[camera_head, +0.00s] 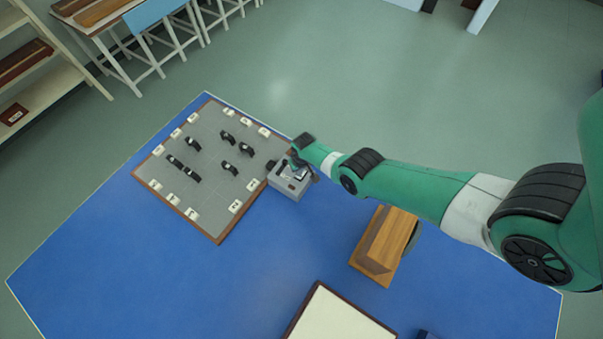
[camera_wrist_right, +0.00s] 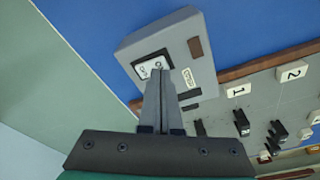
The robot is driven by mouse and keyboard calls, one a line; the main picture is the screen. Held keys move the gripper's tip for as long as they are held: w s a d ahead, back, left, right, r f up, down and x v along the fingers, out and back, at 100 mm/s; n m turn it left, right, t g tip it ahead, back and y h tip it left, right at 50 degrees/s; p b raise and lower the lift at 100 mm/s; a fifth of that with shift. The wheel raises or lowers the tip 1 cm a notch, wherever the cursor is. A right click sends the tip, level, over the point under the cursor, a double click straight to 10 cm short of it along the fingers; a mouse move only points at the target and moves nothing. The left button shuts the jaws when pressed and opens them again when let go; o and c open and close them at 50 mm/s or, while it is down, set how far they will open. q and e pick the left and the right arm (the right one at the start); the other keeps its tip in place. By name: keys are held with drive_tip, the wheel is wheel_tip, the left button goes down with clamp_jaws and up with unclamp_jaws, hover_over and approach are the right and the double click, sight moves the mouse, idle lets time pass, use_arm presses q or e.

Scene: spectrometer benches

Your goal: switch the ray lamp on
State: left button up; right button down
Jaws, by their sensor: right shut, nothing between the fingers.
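The ray lamp is a grey box (camera_head: 289,187) at the right edge of the grey board. It also fills the upper middle of the right wrist view (camera_wrist_right: 178,44). Its switch (camera_wrist_right: 151,66) is a white rocker with small marks in a black frame on the top face. My right gripper (camera_head: 299,172) is over the box. In the right wrist view the gripper (camera_wrist_right: 160,80) is shut and empty, its fingertips at the near edge of the switch. I cannot tell whether they touch it or which way the rocker is tipped. My left gripper is not in view.
The grey board (camera_head: 208,200) with a brown rim holds several black pieces and white numbered tiles. A wooden block (camera_head: 385,243) stands right of the lamp under my right arm. A pale dark-rimmed panel (camera_head: 338,318) lies at the front. The blue table is clear at front left.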

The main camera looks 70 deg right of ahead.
drive_tip(key=shift+f+b, duration=0.7)
drive_tip(key=shift+f, duration=0.05)
drive_tip(key=shift+r, duration=0.1)
wheel_tip(320, 180, up, 7)
drive_tip(key=p, duration=0.7)
drive_tip(key=shift+a, duration=0.1)
idle(0.4)
